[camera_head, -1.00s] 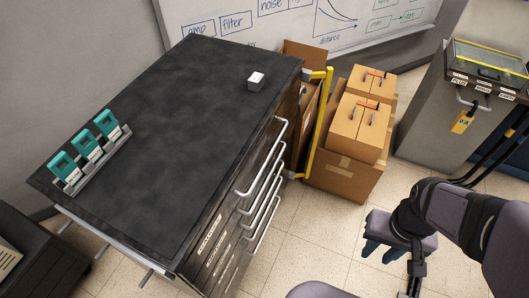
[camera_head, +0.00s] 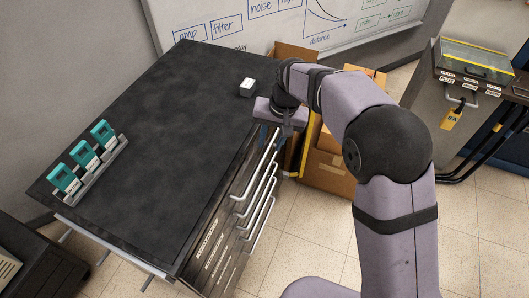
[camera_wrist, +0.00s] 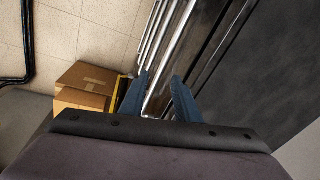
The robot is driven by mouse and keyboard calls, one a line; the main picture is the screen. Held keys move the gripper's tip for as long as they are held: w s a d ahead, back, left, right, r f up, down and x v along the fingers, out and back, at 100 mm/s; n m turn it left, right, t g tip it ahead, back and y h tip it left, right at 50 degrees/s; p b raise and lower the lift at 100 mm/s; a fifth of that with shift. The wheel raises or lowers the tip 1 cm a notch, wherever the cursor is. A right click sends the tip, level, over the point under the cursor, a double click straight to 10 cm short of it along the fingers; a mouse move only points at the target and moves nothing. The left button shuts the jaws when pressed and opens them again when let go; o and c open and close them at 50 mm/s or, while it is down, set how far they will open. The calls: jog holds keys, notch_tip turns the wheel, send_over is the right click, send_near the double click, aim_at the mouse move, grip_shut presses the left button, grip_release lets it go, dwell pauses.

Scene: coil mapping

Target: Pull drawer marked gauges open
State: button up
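The dark-topped drawer cabinet (camera_head: 150,120) stands at the left. Its front carries several stacked drawers with long silver bar handles (camera_head: 262,190) and white labels (camera_head: 207,240). The lettering is too small to read, so I cannot tell which drawer is marked gauges. No drawer looks pulled out. My gripper (camera_head: 268,136) is at the far end of the handles, near the cabinet's top edge. In the wrist view its two blue fingers (camera_wrist: 159,80) are apart, with the handle bars (camera_wrist: 153,40) running ahead of and between them. I cannot tell whether they touch a handle.
Cardboard boxes (camera_head: 328,175) and a yellow frame (camera_head: 304,145) stand just beyond the handles. Teal devices in a rack (camera_head: 88,170) and a small white-topped block (camera_head: 247,88) sit on the cabinet top. Floor (camera_head: 310,240) in front of the drawers is clear.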

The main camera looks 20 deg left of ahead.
aim_at(263, 158)
jog(key=m, duration=0.1)
jog(key=s+r+m, duration=0.1)
jog(key=m, duration=0.1)
jog(key=shift+a+r+g, duration=0.15)
jog(key=shift+g, duration=0.15)
jog(key=shift+p+x, duration=1.25)
jog(key=shift+x, duration=2.4)
jog(key=shift+c, duration=0.2)
grip_shut()
